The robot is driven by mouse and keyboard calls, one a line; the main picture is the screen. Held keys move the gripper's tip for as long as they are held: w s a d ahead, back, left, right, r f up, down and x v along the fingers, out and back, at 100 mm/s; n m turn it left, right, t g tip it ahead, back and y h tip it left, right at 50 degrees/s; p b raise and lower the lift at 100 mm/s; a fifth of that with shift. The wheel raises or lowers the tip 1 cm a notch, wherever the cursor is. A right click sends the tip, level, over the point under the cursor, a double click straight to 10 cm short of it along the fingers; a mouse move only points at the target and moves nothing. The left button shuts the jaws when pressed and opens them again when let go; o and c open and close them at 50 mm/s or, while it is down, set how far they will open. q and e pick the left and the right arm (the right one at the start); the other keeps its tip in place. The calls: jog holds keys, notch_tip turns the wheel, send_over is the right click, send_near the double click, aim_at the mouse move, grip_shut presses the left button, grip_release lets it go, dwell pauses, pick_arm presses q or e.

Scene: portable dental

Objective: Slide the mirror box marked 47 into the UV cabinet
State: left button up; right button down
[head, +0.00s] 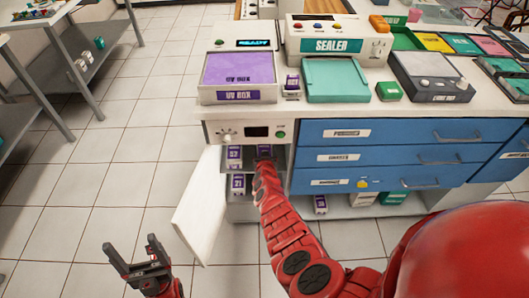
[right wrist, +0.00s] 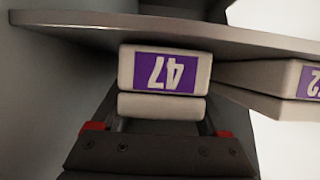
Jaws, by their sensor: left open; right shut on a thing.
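The white mirror box marked 47 (right wrist: 165,72) has a purple label, which reads upside down in the right wrist view. My right gripper (right wrist: 162,118) is shut on it; the fingertips are partly hidden by the box. In the head view my right arm reaches into the open UV cabinet (head: 222,133), and box 47's purple label (head: 264,151) shows just past the hand. Box 52 (right wrist: 300,82) is beside box 47, at the right in the wrist view; it also shows in the cabinet (head: 234,153). My left gripper (head: 138,262) is open and empty over the floor.
The white cabinet door (head: 205,208) stands open to the left of my right arm. Another labelled box (head: 238,185) sits on a lower level. A grey shelf edge (right wrist: 200,32) runs close to box 47 in the wrist view. Blue drawers (head: 370,155) adjoin on the right.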

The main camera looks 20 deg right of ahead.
grip_release()
jog(key=p+v, duration=1.7)
jog(key=p, duration=0.2)
jog(key=shift+s+r, duration=0.15)
jog(key=shift+r, duration=0.05)
